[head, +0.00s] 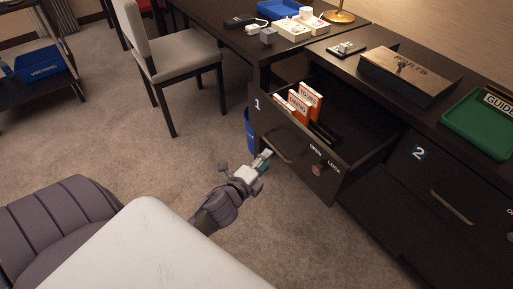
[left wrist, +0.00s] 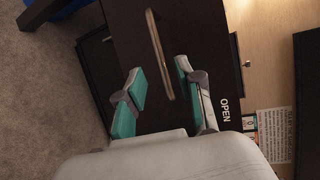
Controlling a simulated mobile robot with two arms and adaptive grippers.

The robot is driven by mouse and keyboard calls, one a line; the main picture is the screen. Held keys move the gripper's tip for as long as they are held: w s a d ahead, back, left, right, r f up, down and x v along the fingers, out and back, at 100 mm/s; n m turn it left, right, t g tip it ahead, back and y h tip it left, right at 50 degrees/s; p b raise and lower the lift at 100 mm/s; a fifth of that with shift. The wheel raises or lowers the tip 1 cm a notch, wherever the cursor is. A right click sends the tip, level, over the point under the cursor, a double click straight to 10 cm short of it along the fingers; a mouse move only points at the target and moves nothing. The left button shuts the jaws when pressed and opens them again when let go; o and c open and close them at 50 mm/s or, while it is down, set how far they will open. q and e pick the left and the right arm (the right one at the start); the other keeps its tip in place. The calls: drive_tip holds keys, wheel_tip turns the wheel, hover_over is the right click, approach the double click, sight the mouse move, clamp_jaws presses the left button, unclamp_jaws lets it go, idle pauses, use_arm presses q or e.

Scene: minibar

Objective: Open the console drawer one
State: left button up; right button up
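Console drawer one (head: 289,140), a dark front marked "1", is pulled out of the console, and its inside shows. Its curved metal handle (head: 283,150) is on the front and also shows in the left wrist view (left wrist: 158,50). My left gripper (head: 265,160) is just in front of the drawer, by the handle's left end. In the left wrist view its teal-padded fingers (left wrist: 161,80) are spread, with part of the handle showing between them. I cannot tell whether they touch it. A lock knob (head: 317,170) with "OPEN" and "LOCK" labels is right of the handle.
Several orange-and-white books (head: 308,101) stand in the drawer. Closed drawer two (head: 440,190) is to the right. A blue bin (head: 250,130) stands behind the drawer's left side. A chair (head: 180,60) is at the upper left.

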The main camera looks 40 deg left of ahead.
use_arm(q)
drive_tip(key=s, duration=0.3)
drive_tip(key=s+r, duration=0.1)
drive_tip(key=s, duration=0.1)
drive_tip(key=shift+d, duration=0.15)
drive_tip(key=s+d+f+n+g+h+p, duration=0.1)
drive_tip(key=s+d+f+n+g+p, duration=0.3)
drive_tip(key=s+f+n+g, duration=0.6)
drive_tip(key=s+d+f+n+g+p, duration=0.4)
drive_tip(key=s+f+n+p, duration=0.15)
drive_tip(key=s+f, duration=0.75)
drive_tip(key=s+a+f+p, duration=0.1)
drive_tip(key=s+f+p, duration=0.1)
drive_tip(key=s+p, duration=0.2)
drive_tip(key=s+a+f+g+p, duration=0.1)
drive_tip(key=s+a+f+p, duration=0.1)
drive_tip(key=s+p, duration=0.3)
drive_tip(key=s, duration=0.4)
drive_tip(key=shift+f, duration=0.4)
use_arm(e)
drive_tip(key=s+d+f+g, duration=0.1)
drive_tip(key=s+f, duration=0.3)
drive_tip(key=s, duration=0.5)
drive_tip(key=s+d+f, duration=0.2)
drive_tip(key=s+f, duration=0.1)
drive_tip(key=s, duration=0.7)
drive_tip(key=shift+s+d+f+g, duration=0.15)
drive_tip(key=shift+s+f+g, duration=0.1)
drive_tip(key=shift+f+g, duration=0.15)
